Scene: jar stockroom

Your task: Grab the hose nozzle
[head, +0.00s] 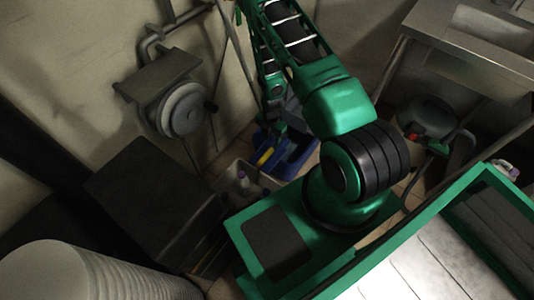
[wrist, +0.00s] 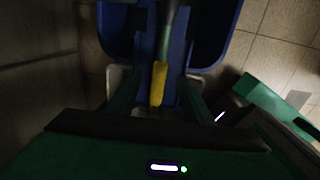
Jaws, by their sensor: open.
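The hose nozzle shows in the wrist view as a long piece with a yellow end (wrist: 158,84) and a dark green part above it. Its yellow part also shows in the head view (head: 265,157), over the blue bin. In the wrist view my gripper (wrist: 160,72) is open, its dark green fingers on either side of the nozzle with gaps showing. I cannot tell whether either finger touches it. In the head view my gripper (head: 277,122) hangs just above the nozzle, partly hidden by my arm.
A blue bin (head: 302,165) stands on the tiled floor under the nozzle; its rim shows in the wrist view (wrist: 228,40). A pale container (head: 228,174) with bottles stands beside it. A dark box (head: 150,200) is at left, a hose reel (head: 183,108) on the wall, a metal sink (head: 480,45) at upper right.

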